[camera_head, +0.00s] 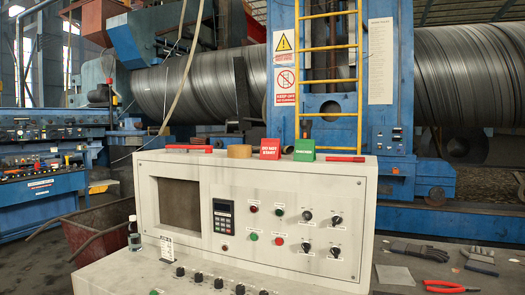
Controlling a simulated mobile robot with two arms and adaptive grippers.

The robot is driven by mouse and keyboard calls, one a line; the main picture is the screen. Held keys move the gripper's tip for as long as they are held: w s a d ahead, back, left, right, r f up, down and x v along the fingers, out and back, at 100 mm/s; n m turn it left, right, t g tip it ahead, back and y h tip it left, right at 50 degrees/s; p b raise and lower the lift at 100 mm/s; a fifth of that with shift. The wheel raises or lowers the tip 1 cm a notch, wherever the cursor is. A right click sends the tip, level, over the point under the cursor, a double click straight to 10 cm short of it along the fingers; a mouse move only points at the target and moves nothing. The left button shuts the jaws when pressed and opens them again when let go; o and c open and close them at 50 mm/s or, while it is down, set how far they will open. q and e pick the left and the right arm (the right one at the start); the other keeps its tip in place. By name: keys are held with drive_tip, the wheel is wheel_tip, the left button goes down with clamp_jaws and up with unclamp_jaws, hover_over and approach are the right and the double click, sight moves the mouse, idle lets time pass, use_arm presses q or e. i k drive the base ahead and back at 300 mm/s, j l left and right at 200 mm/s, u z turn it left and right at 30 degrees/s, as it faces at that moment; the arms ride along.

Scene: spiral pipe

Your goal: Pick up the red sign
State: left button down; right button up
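The red sign (270,149) stands upright on top of the grey control console (160,155). White lettering on it seems to read "DO NOT START". A green sign (304,150) stands just to its right, with a small gap between them. Neither of my grippers shows in the head view, and nothing covers the red sign.
A brown roll (239,151) sits left of the red sign. Flat red pieces lie on the console top at the left (188,147) and right (345,159). Gloves (420,252) and red-handled pliers (450,287) lie at the lower right. A bottle (134,236) stands at the left.

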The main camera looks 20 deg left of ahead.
sight(270, 149)
drive_tip(key=i+j, duration=0.1)
drive_tip(key=j, duration=0.5)
drive_tip(key=i+j, duration=0.1)
drive_tip(key=j, duration=1.05)
drive_tip(key=i+j, duration=0.15)
drive_tip(key=j, duration=0.45)
drive_tip(key=z, duration=0.05)
